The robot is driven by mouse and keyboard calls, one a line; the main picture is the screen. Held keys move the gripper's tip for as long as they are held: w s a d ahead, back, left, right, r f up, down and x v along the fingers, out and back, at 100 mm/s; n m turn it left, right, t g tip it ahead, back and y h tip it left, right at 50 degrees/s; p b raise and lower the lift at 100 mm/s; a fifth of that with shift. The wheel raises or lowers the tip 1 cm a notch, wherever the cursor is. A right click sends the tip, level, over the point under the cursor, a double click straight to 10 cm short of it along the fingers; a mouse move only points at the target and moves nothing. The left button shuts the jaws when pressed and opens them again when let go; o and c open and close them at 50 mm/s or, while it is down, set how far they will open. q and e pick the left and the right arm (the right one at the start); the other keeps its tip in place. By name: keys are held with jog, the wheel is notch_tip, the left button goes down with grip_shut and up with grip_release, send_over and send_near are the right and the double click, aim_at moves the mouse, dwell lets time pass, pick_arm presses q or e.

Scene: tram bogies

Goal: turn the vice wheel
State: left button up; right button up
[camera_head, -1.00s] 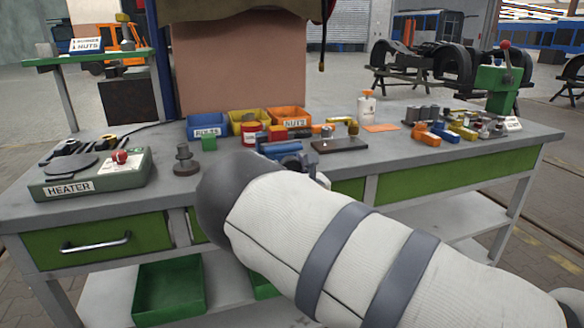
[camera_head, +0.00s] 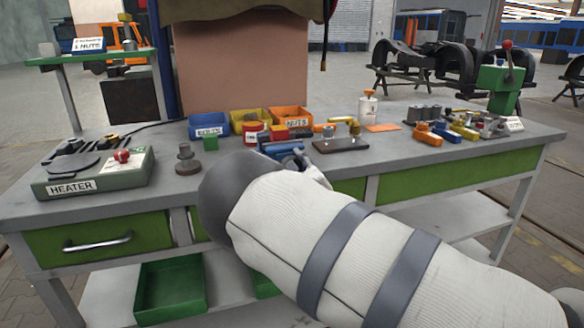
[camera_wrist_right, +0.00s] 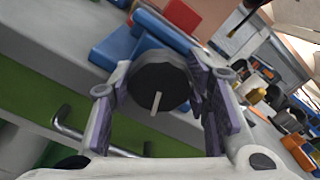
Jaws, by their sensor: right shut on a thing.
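The vice (camera_head: 282,147) is blue and stands near the front edge of the workbench, partly hidden behind my right arm in the head view. In the right wrist view the vice body (camera_wrist_right: 135,45) lies beyond its wheel. The vice wheel (camera_wrist_right: 158,82) is a dark round knob with a pale bar-like mark on its face pointing down. My right gripper (camera_wrist_right: 162,80) is shut on the wheel, with one purple-grey finger on each side of its rim. In the head view my forearm hides the wheel and the fingers. My left gripper is not in view.
A heater (camera_head: 95,172) and a dark stepped part (camera_head: 187,160) stand to the left on the bench. Blue, yellow and orange bins (camera_head: 290,116) are behind the vice. A dark fixture plate (camera_head: 340,145) and loose parts lie to the right. A drawer handle (camera_wrist_right: 85,140) is below the gripper.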

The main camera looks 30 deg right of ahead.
aim_at(292, 158)
jog(key=shift+f, duration=0.1)
dwell(0.4)
jog(key=o, duration=1.2)
jog(key=shift+c, duration=0.2)
notch_tip(292, 158, up, 10)
jog(key=shift+r, duration=0.1)
